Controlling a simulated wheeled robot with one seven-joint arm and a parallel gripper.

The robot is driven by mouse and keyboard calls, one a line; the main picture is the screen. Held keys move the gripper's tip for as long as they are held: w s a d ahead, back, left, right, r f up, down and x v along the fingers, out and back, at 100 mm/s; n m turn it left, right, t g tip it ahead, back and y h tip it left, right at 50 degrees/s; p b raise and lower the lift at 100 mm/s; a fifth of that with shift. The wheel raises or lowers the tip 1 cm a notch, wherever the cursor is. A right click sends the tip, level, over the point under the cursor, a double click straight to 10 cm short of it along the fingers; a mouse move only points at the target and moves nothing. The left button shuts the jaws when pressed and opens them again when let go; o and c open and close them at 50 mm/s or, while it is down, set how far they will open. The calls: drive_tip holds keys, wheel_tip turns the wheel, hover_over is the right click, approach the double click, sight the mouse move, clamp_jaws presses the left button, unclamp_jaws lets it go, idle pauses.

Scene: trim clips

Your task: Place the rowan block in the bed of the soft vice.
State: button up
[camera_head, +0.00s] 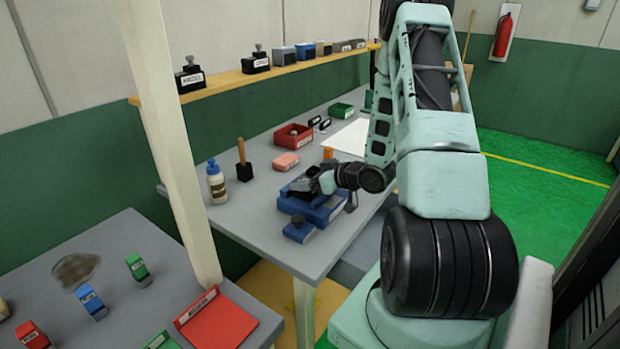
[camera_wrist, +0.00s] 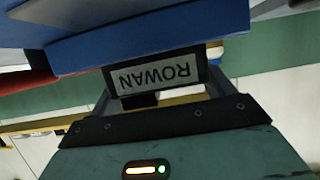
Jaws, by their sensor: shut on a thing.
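The rowan block (camera_wrist: 156,74) is dark with a pale label reading ROWAN, which appears upside down in the wrist view. My gripper (camera_wrist: 160,88) is shut on it, one finger at each side. The blue soft vice (camera_head: 326,215) stands on the grey bench; its blue body (camera_wrist: 150,38) fills the upper part of the wrist view, right against the block's edge. In the head view my gripper (camera_head: 312,184) is over the vice. Its bed is mostly hidden by my gripper, and I cannot tell whether the block touches it.
A blue block with a dark knob (camera_head: 299,229) sits in front of the vice. A wooden shelf (camera_head: 225,83) runs above the bench.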

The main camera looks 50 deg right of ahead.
drive_tip(key=shift+f, duration=0.15)
drive_tip(key=o, duration=1)
drive_tip(key=shift+r, duration=0.2)
drive_tip(key=a+b+v, duration=0.1)
drive_tip(key=v, duration=1.1)
drive_tip(key=shift+d, duration=0.4)
